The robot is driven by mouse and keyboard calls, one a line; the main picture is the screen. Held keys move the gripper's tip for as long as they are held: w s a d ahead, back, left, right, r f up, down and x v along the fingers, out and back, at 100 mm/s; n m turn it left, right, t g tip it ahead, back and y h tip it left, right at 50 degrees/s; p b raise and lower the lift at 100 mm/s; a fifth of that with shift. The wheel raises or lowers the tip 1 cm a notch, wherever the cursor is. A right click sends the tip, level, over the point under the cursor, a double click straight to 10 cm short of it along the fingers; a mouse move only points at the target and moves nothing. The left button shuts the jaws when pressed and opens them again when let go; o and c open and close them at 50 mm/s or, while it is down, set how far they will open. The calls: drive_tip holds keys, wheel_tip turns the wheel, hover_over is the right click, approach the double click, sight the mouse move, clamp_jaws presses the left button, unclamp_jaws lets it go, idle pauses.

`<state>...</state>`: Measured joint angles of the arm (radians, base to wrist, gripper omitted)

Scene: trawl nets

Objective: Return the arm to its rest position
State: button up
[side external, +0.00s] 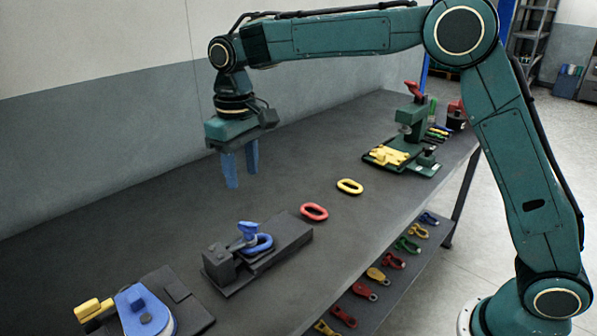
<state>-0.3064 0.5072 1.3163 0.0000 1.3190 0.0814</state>
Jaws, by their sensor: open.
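My gripper (240,168) hangs above the dark workbench (335,160) with its two blue fingers pointing down. The fingers are apart and nothing is between them. They are in the air behind the dark fixture (228,268), which holds a blue ring (260,246) with a blue part on top. My green arm reaches out from its base at the lower right and bends at the upper right.
A red link (313,212) and a yellow link (349,187) lie on the bench. A green press (412,122) with yellow pieces stands at the far right. A blue device (140,312) sits front left. Several coloured shackles (376,275) rest on a lower shelf. A wall stands behind.

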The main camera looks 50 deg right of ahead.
idle(0.3)
drive_tip(key=s+d+r+m+t, duration=0.1)
drive_tip(key=s+d+r, duration=0.35)
drive_tip(key=s, duration=0.25)
drive_tip(key=s+d+r+t, duration=0.2)
drive_tip(key=s+d+r, duration=0.1)
drive_tip(key=s+d, duration=0.35)
drive_tip(key=s+d+f+t, duration=0.1)
drive_tip(key=s+d+f, duration=0.1)
drive_tip(key=s, duration=0.6)
drive_tip(key=s+d+f+m+t, duration=0.1)
drive_tip(key=s+d+f, duration=0.1)
drive_tip(key=s, duration=0.7)
drive_tip(key=shift+s+d+f+m+t, duration=0.25)
drive_tip(key=shift+s+f+m+t, duration=0.05)
drive_tip(key=shift+f, duration=0.05)
